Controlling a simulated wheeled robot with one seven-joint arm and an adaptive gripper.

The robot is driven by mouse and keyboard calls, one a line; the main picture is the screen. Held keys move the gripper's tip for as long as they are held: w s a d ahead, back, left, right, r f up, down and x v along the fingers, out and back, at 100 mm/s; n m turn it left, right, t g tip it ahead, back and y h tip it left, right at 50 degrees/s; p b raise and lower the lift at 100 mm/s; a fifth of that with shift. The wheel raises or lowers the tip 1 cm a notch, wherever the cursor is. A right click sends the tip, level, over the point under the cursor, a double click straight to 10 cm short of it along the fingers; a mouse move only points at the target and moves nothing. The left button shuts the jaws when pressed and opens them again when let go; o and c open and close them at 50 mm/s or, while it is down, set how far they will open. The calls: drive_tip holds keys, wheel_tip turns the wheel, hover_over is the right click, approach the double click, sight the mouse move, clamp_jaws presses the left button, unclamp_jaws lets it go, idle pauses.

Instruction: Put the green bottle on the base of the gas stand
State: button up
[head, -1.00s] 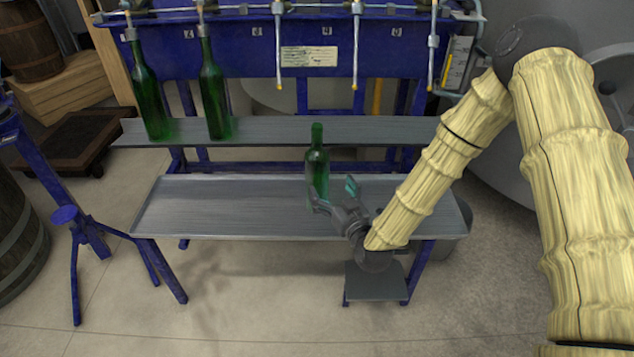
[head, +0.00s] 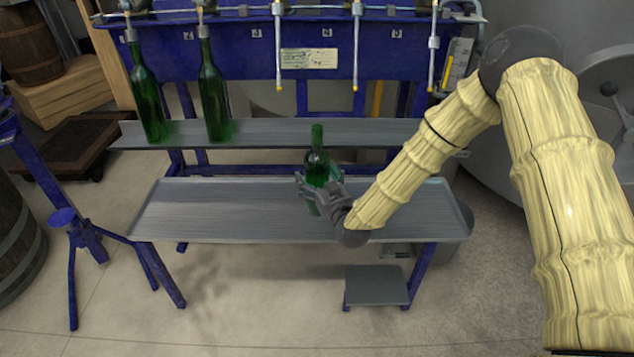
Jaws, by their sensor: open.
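A green bottle (head: 317,160) stands upright on the lower grey tray (head: 220,210), right of its middle. My gripper (head: 318,182) is open at the bottle's body, with a finger on either side of it. The fingers and palm hide part of the lower body, and I cannot tell whether they touch the glass. I cannot surely tell which part is the gas stand. A small low grey plate (head: 376,285) on short blue legs stands at the front right. A blue stand with splayed legs (head: 85,235) is at the left.
Two more green bottles (head: 147,100) (head: 213,95) stand on the upper shelf (head: 270,131), under the left filling spouts. Thin spouts (head: 355,60) hang above the shelf's right half. The tray's left half is clear. Barrels are at the left edge.

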drive_tip(key=c, duration=1.6)
drive_tip(key=shift+r, duration=0.15)
